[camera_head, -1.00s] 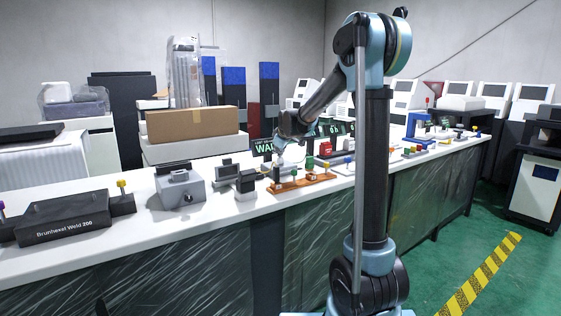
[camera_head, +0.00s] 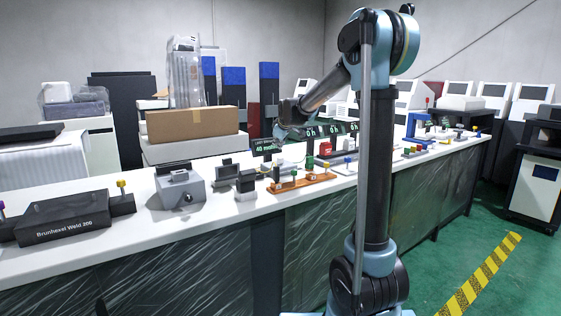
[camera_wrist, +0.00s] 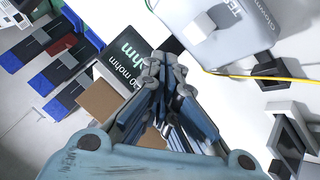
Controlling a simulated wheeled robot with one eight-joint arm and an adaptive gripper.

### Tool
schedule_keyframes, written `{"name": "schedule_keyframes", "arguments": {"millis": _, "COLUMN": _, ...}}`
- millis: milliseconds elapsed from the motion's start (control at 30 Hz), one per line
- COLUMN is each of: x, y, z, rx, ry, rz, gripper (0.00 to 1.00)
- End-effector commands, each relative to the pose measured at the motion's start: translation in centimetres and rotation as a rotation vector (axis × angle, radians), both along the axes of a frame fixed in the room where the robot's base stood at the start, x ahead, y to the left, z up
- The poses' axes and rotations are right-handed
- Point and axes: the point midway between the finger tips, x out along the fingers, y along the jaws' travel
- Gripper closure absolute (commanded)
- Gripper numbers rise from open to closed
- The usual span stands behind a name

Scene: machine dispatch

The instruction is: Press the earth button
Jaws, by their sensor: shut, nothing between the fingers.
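My gripper (camera_wrist: 163,65) is shut and empty in the wrist view, its blue-grey fingers close together. In the head view my gripper (camera_head: 280,138) is small and hangs over the bench's back side, near a dark display (camera_head: 267,147) with green text. The wrist view shows this display (camera_wrist: 128,62) reading "mohm", left of the fingertips. A light grey box (camera_wrist: 222,22) with partly readable lettering stands at the upper right there. I cannot make out a button labelled earth. Contact between fingertips and any button cannot be told.
The white bench (camera_head: 230,214) carries an orange-brown fixture (camera_head: 302,184), a grey box (camera_head: 181,190), a black Brunhoxel Weld 200 block (camera_head: 62,217) and a red device (camera_head: 325,148). A yellow cable (camera_wrist: 262,77) crosses the wrist view. A cardboard box (camera_head: 192,122) stands behind.

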Motion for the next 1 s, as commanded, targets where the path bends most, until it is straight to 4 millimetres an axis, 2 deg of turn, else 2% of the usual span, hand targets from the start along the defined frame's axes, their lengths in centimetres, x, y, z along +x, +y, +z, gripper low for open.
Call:
{"name": "schedule_keyframes", "arguments": {"millis": 333, "x": 0.0, "y": 0.0, "z": 2.4, "rx": 0.0, "ry": 0.0, "rz": 0.0, "gripper": 1.0}}
{"name": "schedule_keyframes", "arguments": {"millis": 1000, "x": -0.1, "y": -0.1, "z": 2.5, "rx": 0.001, "ry": 0.001, "rz": -0.002, "gripper": 1.0}}
